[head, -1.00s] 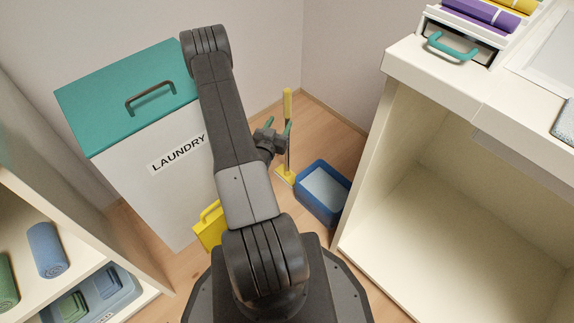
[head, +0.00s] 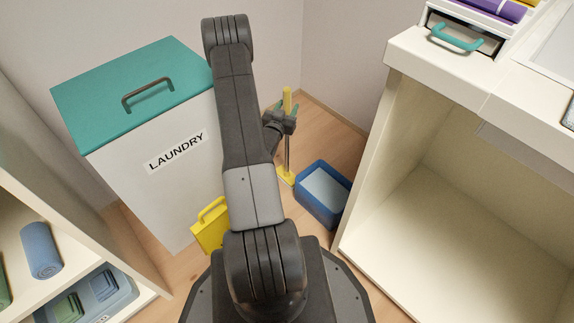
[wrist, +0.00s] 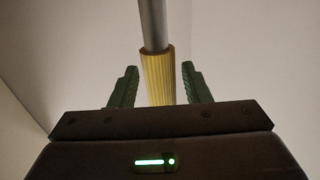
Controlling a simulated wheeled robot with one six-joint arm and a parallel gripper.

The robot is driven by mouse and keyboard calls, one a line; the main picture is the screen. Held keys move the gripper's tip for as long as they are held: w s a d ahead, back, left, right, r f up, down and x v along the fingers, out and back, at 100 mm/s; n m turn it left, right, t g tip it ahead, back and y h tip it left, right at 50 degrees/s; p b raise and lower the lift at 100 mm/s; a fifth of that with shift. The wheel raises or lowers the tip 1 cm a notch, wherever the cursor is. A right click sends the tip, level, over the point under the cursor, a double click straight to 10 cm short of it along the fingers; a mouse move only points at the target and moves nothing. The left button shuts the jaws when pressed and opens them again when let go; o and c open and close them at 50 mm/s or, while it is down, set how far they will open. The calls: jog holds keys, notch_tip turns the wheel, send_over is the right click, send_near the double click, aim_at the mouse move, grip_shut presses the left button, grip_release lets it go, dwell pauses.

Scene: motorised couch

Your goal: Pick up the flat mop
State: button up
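The flat mop stands upright on the floor near the back corner. In the head view its yellow grip (head: 287,98) is at the top, its grey pole (head: 287,152) runs down, and its yellow foot (head: 286,177) is on the floor. My gripper (head: 286,107) is at the height of the yellow grip, partly overlapping it. In the wrist view my gripper (wrist: 159,84) is open, with a green finger on either side of the yellow grip (wrist: 158,76). Gaps show between the grip and both fingers. The grey pole (wrist: 153,24) extends beyond the grip.
A blue bin (head: 323,205) stands close right of the mop foot. A laundry box (head: 130,175) with a green lid is on the left. A yellow object (head: 209,232) with a handle stands by its front corner. An open white cabinet (head: 420,180) is on the right.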

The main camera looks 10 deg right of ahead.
aim_at(287, 88)
grip_shut()
notch_tip(287, 88, up, 10)
jog(key=p, duration=0.3)
jog(key=c, duration=0.6)
grip_release()
grip_shut()
